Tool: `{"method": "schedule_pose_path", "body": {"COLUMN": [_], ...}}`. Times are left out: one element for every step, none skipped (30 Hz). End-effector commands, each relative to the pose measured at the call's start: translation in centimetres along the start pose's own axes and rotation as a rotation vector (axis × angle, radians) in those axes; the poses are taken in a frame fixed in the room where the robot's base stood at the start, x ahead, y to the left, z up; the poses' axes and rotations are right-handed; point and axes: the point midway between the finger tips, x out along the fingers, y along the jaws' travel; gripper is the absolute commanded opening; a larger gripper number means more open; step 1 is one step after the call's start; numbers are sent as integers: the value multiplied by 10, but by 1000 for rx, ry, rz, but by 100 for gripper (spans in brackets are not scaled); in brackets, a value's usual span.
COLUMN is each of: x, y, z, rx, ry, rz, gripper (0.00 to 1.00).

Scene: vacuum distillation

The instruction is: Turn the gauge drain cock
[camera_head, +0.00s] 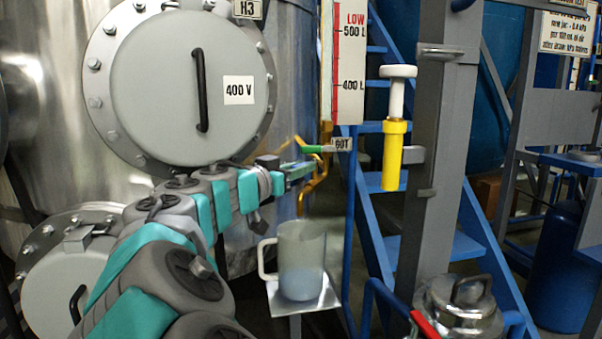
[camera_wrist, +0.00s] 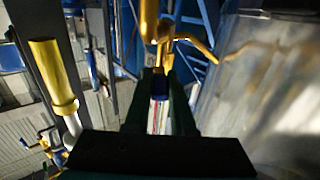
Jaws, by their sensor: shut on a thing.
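The gauge drain cock (camera_wrist: 160,32) is a brass fitting with thin brass pipe, just past my fingertips in the wrist view. In the head view its brass pipe (camera_head: 321,172) runs beside the steel vessel, below the level gauge. My gripper (camera_head: 311,167) reaches it from the left, and its dark green fingers also show in the wrist view (camera_wrist: 161,76). The fingers are shut on the cock's handle, which they mostly hide. A green lever (camera_head: 312,149) shows just above the fingers, by a tag (camera_head: 342,144) reading "BOT". The cock's exact angle is unclear.
The level gauge board (camera_head: 349,60) with a red scale stands above. A translucent jug (camera_head: 300,262) stands on a small metal shelf (camera_head: 327,300) below. A yellow cylinder (camera_head: 392,155) hangs on a grey post (camera_head: 435,130) at right. The steel vessel (camera_head: 295,60) is close behind my arm.

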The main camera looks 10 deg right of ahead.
Motion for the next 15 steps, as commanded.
{"method": "schedule_pose_path", "body": {"x": [-1,-1,-1,-1,-1,-1,-1,-1,-1,-1,0,0,0,0,0], "y": [0,0,0,0,0,0,0,0,0,0,0,0,0,0,0], "z": [-2,-2,-2,-2,-2,-2,-2,-2,-2,-2,-2,-1,-1,-1,-1], "rx": [1,1,1,1,1,1,2,1,1,1,1,1,1,1,1], "ry": [2,2,2,2,2,2,2,2,1,1,1,1,0,0,0], "rz": [-2,-2,-2,-2,-2,-3,-3,-3,-3,-2,-2,-2,-2,-2,-2], "gripper": [0,0,0,0,0,0,24,27,31,35,38,43,46,49,52]}}
